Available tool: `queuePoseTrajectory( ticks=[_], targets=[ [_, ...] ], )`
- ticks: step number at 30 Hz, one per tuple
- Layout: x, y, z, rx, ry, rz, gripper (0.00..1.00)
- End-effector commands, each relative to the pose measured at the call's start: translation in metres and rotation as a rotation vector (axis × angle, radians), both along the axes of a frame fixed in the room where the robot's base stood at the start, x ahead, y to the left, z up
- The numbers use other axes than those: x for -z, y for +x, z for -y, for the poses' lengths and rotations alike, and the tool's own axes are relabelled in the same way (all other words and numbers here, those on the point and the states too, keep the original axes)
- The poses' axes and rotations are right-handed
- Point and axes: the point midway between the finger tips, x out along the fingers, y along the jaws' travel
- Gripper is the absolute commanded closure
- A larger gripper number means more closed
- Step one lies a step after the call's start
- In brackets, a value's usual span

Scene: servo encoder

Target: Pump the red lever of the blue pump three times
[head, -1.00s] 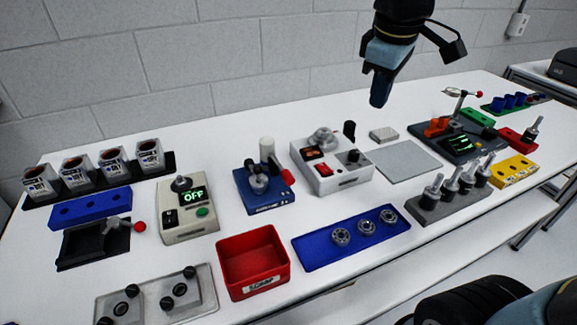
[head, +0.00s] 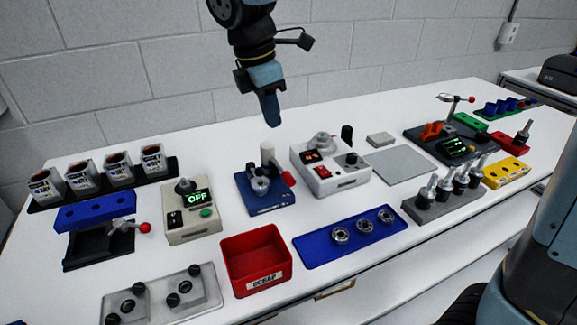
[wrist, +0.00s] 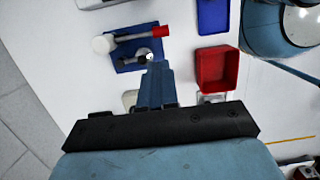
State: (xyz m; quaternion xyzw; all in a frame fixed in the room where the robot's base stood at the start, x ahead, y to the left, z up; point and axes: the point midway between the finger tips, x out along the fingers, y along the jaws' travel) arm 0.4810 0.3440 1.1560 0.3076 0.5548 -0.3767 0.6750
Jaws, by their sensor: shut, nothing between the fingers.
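In the wrist view the blue pump (wrist: 124,58) is at the upper left, and the red lever's (wrist: 160,32) grip points right. My gripper (head: 273,122) is shut and empty, pointing down in the air above and behind the pump. In the wrist view its fingers (wrist: 155,68) overlap the pump's lower edge in the picture and hide part of it.
A red scrap bin (head: 256,262) stands in front of the pump. A grey box with an OFF display (head: 190,212) is at its left, and a white box with a red switch (head: 330,165) at its right. A blue tray (head: 325,243) holds several metal rings.

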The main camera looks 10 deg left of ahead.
Motion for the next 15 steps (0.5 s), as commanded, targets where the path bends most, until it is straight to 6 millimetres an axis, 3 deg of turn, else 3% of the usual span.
queuePoseTrajectory(
  ticks=[10, 15],
  targets=[
    [0.003, 0.002, 0.002, 0.005, 0.0, 0.0, 1.0],
    [0.021, 0.003, 0.006, 0.006, 0.0, -0.001, 1.0]
  ],
)
